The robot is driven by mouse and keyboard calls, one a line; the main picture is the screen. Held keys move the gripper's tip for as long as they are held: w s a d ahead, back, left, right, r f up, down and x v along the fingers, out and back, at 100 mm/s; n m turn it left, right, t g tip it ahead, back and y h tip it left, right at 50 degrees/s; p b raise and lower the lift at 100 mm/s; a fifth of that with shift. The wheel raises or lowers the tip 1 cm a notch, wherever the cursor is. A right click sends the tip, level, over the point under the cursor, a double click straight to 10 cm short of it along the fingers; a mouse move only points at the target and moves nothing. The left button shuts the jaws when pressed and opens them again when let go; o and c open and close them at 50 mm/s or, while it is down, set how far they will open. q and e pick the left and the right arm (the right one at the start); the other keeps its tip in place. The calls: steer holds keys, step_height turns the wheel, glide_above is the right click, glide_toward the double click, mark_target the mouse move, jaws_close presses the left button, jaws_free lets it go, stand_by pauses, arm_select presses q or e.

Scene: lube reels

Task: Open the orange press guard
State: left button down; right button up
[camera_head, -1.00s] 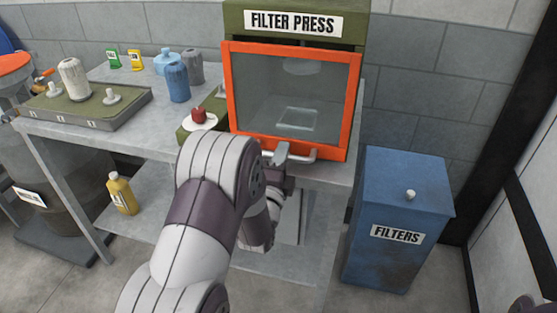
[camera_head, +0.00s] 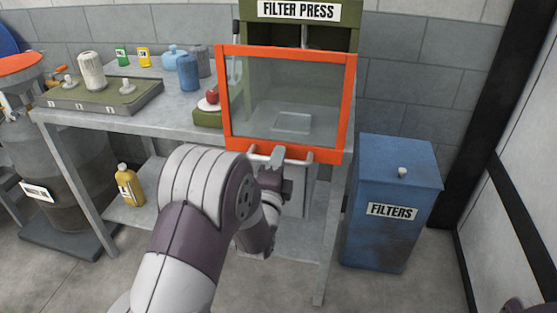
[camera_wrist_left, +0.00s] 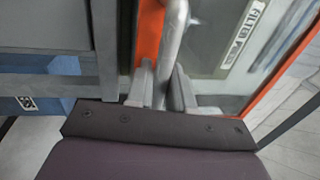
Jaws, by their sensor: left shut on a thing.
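The orange press guard (camera_head: 222,100), an orange frame around a clear pane, is at the front of the green filter press (camera_head: 340,36). A gap shows between the guard's top edge and the press sign, with part of the press shaft visible there. A pale bar handle (camera_head: 300,157) runs along the guard's bottom edge. My left gripper (camera_head: 277,158) is shut on this handle. In the left wrist view its two fingers (camera_wrist_left: 162,88) stand either side of the grey handle bar (camera_wrist_left: 172,45), beside the orange frame. My right gripper is out of view.
A blue filters bin (camera_head: 398,180) stands right of the workbench (camera_head: 120,122). Left of the guard are a red knob (camera_head: 212,96), blue and grey canisters, and a green tray (camera_head: 100,98). A yellow bottle (camera_head: 128,185) is on the lower shelf. Floor in front is clear.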

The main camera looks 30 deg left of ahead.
arm_select(q)
steer(key=c, duration=1.2)
jaws_free()
steer(key=shift+o, duration=0.2)
steer(key=v, duration=1.2)
steer(key=shift+s, duration=0.35)
